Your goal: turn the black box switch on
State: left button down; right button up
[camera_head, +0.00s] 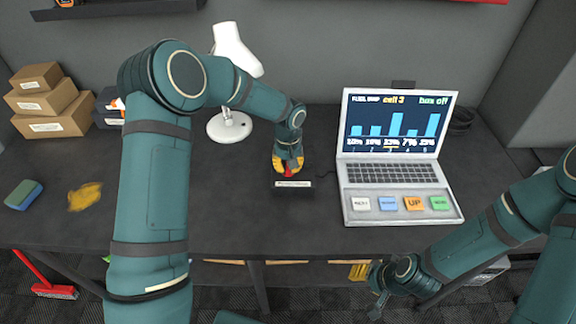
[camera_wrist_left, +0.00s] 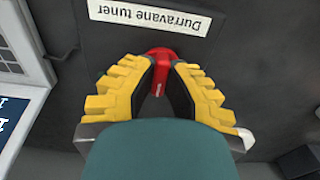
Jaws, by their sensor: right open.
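The black box (camera_head: 293,191) sits on the dark table left of the laptop, with a white label on its front. The label reads "Durravane tuner", upside down in the left wrist view (camera_wrist_left: 150,14). A red switch (camera_wrist_left: 159,55) stands on the box. My left gripper (camera_head: 289,170) is over the box with its yellow fingers on either side of the switch. In the wrist view the fingertips (camera_wrist_left: 164,68) close in on the red part, which fills the gap between them. The switch's exact position is partly hidden. My right gripper (camera_head: 378,289) is open and empty, in front of the table's edge.
The laptop (camera_head: 400,174) shows bars, "cell 3" and "box off", and has several coloured keys. A white lamp (camera_head: 231,125) stands behind my left arm. Cardboard boxes (camera_head: 48,101), a sponge (camera_head: 24,194) and a yellow cloth (camera_head: 85,198) are at the left.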

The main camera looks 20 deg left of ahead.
dwell(0.4)
pick_arm(q)
jog(key=m+b, duration=0.1)
jog(key=m, duration=0.2)
jog(key=shift+s+f+m, duration=0.1)
jog(key=shift+m, duration=0.2)
jog(key=m, duration=0.4)
jog(key=shift+m, duration=0.3)
jog(key=m, duration=0.9)
jog(key=shift+m, duration=0.4)
jog(key=c, duration=1)
grip_release()
